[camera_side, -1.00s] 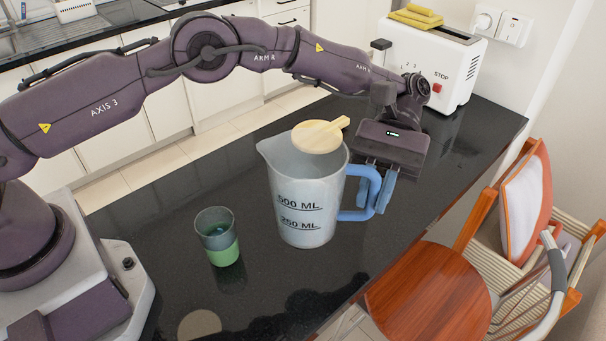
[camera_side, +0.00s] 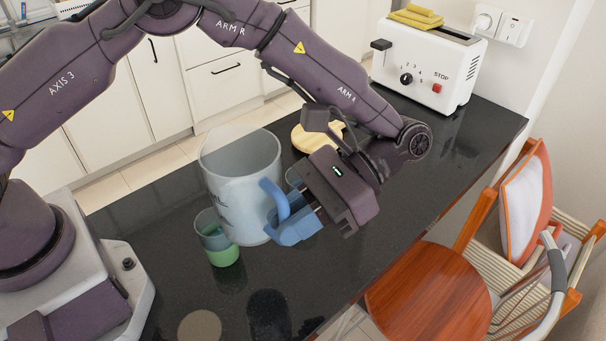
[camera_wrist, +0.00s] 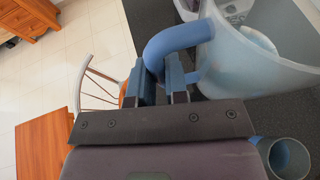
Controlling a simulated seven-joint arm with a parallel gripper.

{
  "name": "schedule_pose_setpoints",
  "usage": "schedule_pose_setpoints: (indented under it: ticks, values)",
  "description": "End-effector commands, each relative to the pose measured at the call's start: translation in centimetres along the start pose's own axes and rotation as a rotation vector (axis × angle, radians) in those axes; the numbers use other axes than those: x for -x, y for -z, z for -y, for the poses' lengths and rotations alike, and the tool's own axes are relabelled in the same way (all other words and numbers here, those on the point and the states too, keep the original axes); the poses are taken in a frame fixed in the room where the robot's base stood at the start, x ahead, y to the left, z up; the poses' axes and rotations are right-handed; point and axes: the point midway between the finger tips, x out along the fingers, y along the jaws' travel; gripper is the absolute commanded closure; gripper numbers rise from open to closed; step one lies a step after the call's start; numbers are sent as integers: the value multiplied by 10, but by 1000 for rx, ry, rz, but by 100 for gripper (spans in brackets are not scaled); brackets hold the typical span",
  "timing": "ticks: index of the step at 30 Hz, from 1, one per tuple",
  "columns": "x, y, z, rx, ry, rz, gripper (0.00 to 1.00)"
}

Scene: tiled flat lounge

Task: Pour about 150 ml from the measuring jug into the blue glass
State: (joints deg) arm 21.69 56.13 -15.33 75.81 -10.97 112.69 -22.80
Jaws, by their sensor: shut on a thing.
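The measuring jug (camera_side: 238,190) is translucent with a blue handle (camera_side: 275,205). My gripper (camera_side: 296,222) is shut on that handle; the wrist view shows both fingers (camera_wrist: 163,85) around it. The jug looks roughly upright and held above the counter, as its dark reflection lies well below it. Its content cannot be made out. A bluish glass (camera_side: 294,177) stands behind my gripper, mostly hidden; its open mouth shows at the lower right of the wrist view (camera_wrist: 290,157). Another glass (camera_side: 219,257), grey-blue above and green below, stands at the jug's lower left, partly covered by it.
A round wooden board (camera_side: 312,138) lies behind my gripper. A white toaster (camera_side: 428,65) with yellow sponge-like pieces on top (camera_side: 417,16) stands at the back. A wooden chair (camera_side: 430,295) is beside the counter's right edge. The dark counter (camera_side: 420,190) is clear on the right.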

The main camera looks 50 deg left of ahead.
Motion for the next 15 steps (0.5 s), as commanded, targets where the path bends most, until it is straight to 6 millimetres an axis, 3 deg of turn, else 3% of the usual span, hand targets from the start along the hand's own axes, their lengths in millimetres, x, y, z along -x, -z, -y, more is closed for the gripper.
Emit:
schedule_pose_setpoints:
  ticks: [6,15]
  values:
    - [-45,-20,32,-143,359,-1,100]
    - [-82,-45,81,-340,828,-3,100]
